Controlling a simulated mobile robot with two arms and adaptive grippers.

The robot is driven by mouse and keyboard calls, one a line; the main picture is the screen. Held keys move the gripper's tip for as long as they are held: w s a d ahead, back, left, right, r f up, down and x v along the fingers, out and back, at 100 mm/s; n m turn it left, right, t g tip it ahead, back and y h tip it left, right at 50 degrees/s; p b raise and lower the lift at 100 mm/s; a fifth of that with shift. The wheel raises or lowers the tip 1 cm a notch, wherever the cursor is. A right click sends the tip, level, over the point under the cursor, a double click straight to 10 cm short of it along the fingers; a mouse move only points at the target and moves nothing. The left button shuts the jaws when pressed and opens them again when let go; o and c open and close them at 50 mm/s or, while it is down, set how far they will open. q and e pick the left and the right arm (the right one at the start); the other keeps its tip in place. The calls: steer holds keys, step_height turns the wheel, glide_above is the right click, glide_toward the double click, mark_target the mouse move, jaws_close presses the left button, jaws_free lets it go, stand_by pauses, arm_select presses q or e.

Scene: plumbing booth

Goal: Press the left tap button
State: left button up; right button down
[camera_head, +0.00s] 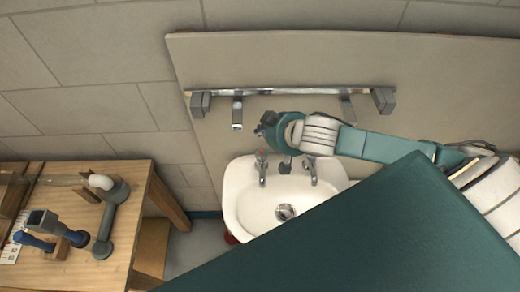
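A white sink (240,200) is mounted on the beige panel. Its left tap (262,172) is chrome, with a reddish spot at its top. The right tap (312,174) stands on the other side of the basin's back edge. A small dark piece (285,167) sits between the taps; I cannot tell what it is. My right arm reaches in from the right, and my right gripper (265,130) is just above the left tap in the picture. Contact and finger opening cannot be made out. My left gripper is not in view.
A chrome rail (300,91) with grey brackets runs along the panel above the sink. A wooden table (130,190) on the left holds a grey pipe (105,230) and several tools. A large teal part of me covers the lower right.

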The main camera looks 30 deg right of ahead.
steer(key=b, duration=0.8)
glide_above(262, 155)
step_height(262, 155, down, 8)
steer(key=shift+f, duration=0.45)
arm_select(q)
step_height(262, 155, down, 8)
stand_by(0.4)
arm_select(e)
steer(key=shift+f, duration=0.15)
steer(key=shift+f, duration=0.25)
